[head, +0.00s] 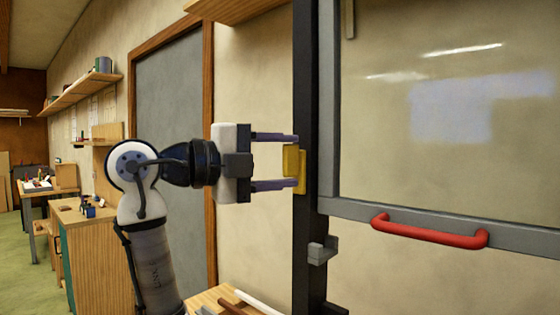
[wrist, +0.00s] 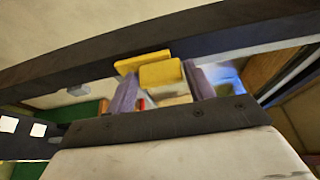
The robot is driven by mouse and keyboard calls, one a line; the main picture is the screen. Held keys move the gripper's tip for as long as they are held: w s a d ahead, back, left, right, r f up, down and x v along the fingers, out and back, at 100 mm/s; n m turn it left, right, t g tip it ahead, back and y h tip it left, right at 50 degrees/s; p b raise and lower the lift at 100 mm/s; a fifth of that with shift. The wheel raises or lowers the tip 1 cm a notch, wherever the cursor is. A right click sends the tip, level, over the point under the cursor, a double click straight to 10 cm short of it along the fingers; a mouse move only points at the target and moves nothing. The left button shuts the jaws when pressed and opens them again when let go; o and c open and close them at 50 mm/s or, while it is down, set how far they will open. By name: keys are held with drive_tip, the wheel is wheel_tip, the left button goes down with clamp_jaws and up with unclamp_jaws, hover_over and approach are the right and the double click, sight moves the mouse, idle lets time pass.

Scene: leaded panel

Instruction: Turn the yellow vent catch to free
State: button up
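The yellow vent catch (head: 291,161) is mounted on the dark upright post (head: 304,85) beside the framed panel. In the wrist view its block-like knob (wrist: 162,75) stands out in front of a yellow back plate (wrist: 143,61). My gripper (head: 296,160) reaches in from the left, level with it. One finger is above the knob and one below. In the wrist view the fingers (wrist: 162,80) flank the knob on both sides, with almost no gap. They look shut on it; the exact contact faces are hidden.
A grey-framed glazed panel (head: 430,130) with a red handle (head: 430,234) is right of the post. A grey bracket (head: 322,251) sits on the post below the catch. A wooden shelf (head: 235,10) is above my arm. A bench (head: 225,298) with rods is below.

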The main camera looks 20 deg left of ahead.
drive_tip(key=shift+o, duration=1.4)
drive_tip(key=b+v, duration=0.3)
drive_tip(key=v, duration=1)
drive_tip(key=shift+s+a, duration=0.25)
drive_tip(key=shift+s, duration=0.1)
